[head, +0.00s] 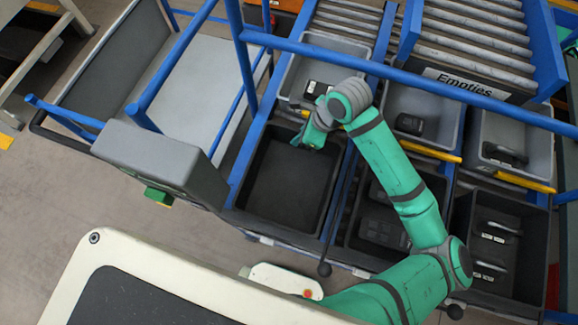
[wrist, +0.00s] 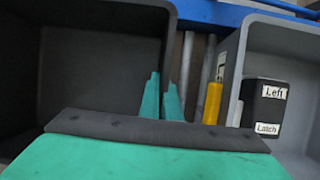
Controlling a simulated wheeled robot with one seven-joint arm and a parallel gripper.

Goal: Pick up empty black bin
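The empty black bin (head: 290,180) sits in the lower row of the rack, at its left end in the head view. Its inside looks bare. In the wrist view the black bin (wrist: 85,60) fills the left side. My gripper (head: 308,142) is over the bin's far right part, near its rim. In the wrist view my gripper's two green fingers (wrist: 163,92) stand close together with a narrow gap, beside the bin's right wall. Whether the rim is between the fingers, and whether they touch it, I cannot tell.
Grey bins with dark parts stand behind; one grey bin (wrist: 228,80) holds a part labelled "Left Latch" (wrist: 265,105). Other black bins (head: 495,235) at right hold parts. Blue rails (head: 380,75) cross above the rack. A grey cart (head: 195,85) stands left; floor is clear at lower left.

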